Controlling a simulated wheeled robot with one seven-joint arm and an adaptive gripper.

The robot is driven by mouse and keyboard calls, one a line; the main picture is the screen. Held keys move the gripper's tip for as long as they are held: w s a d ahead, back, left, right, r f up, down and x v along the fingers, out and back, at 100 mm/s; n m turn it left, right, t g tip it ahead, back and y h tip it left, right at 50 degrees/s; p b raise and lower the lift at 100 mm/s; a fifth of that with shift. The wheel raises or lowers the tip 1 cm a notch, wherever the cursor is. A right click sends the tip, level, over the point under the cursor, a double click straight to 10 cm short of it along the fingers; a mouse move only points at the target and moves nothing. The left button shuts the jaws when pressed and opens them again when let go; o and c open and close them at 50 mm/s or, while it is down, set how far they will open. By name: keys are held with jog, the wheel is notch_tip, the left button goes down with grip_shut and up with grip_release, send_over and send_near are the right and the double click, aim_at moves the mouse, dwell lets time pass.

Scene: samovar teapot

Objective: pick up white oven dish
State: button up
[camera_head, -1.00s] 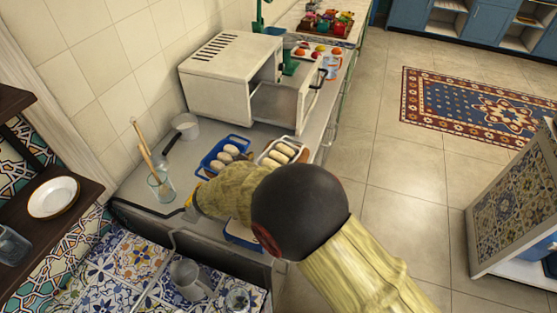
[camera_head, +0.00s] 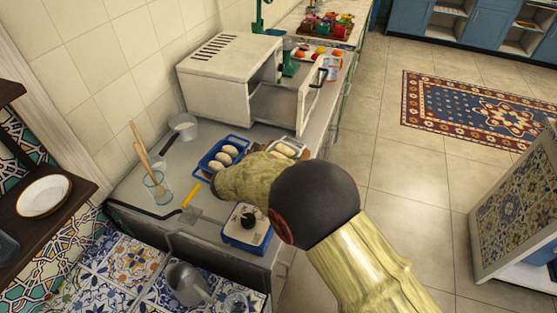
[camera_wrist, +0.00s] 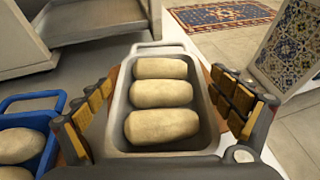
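The white oven dish (camera_wrist: 118,118) holds three pale dough loaves (camera_wrist: 161,94) and lies in the middle of the wrist view. In the head view the white oven dish (camera_head: 300,147) is on the counter, partly hidden behind my arm. My gripper (camera_wrist: 163,88) is open. Its padded fingers stand on the left and right of the dish, with small gaps visible beside its walls. In the head view my forearm hides the fingers.
A blue dish (camera_head: 208,163) with similar loaves sits to the left of the white one. A white oven (camera_head: 228,80) with its door open stands behind. A blue-and-white scale (camera_head: 236,236), a yellow-handled spatula (camera_head: 190,195) and a glass (camera_head: 158,186) are nearer.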

jog(key=c, duration=1.2)
jog(key=shift+c, duration=0.4)
jog(key=shift+r, duration=0.15)
